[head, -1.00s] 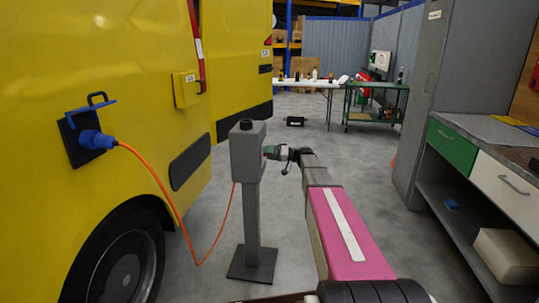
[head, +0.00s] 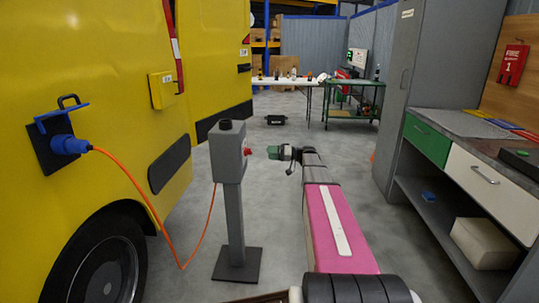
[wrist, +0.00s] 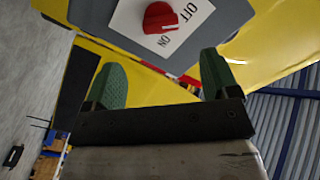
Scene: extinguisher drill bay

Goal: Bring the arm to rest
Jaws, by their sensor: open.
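My gripper (head: 274,152) is at the end of my outstretched arm, to the right of the grey post box and apart from it. In the wrist view its two green fingers (wrist: 162,80) are spread, with nothing between them. The grey post box (head: 229,150) stands upright on a dark base plate. A red rotary switch (wrist: 160,17) sits on a white plate marked OFF and ON on the box's face. The switch also shows in the head view (head: 247,151), just left of my fingertips.
A yellow vehicle (head: 110,60) fills the left, with a blue plug (head: 69,145) and an orange cable (head: 150,215) running to the post. A workbench with drawers (head: 485,180) and a grey cabinet (head: 405,80) stand right. Open floor lies beyond, before a white table (head: 290,82).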

